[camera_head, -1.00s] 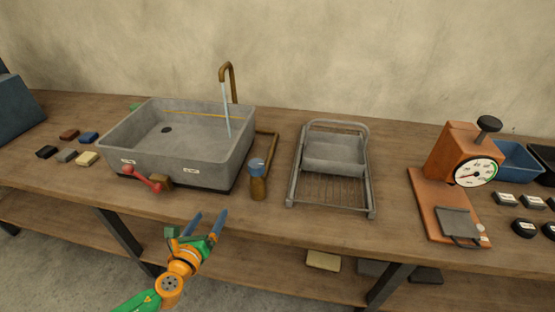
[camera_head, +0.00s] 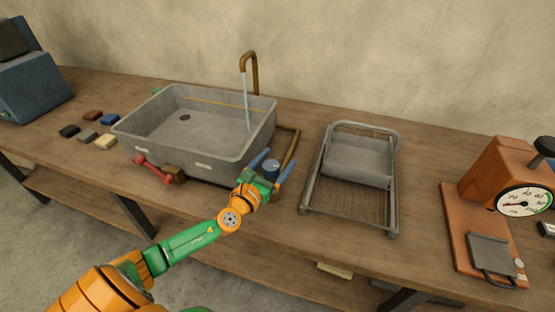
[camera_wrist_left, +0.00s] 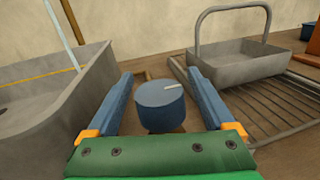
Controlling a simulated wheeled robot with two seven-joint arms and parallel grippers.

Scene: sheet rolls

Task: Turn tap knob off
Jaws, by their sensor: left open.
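The tap knob (camera_head: 271,167) is a blue round cap on a brown post, at the right front corner of the sink. In the left wrist view the blue knob (camera_wrist_left: 160,104), with a white mark on top, sits between the two blue fingers. My left gripper (camera_head: 273,167) is open around it, with a gap on both sides. The brown tap (camera_head: 254,72) stands behind the sink, and a stream of water (camera_head: 246,104) falls from it into the grey sink (camera_head: 146,146). My right gripper is not in view.
A grey rack (camera_head: 315,193) with a tray (camera_head: 358,160) stands right of the knob. A red lever (camera_head: 153,169) sticks out at the sink's front. Small blocks (camera_head: 104,142) lie left of the sink. An orange scale (camera_head: 482,190) stands at the right.

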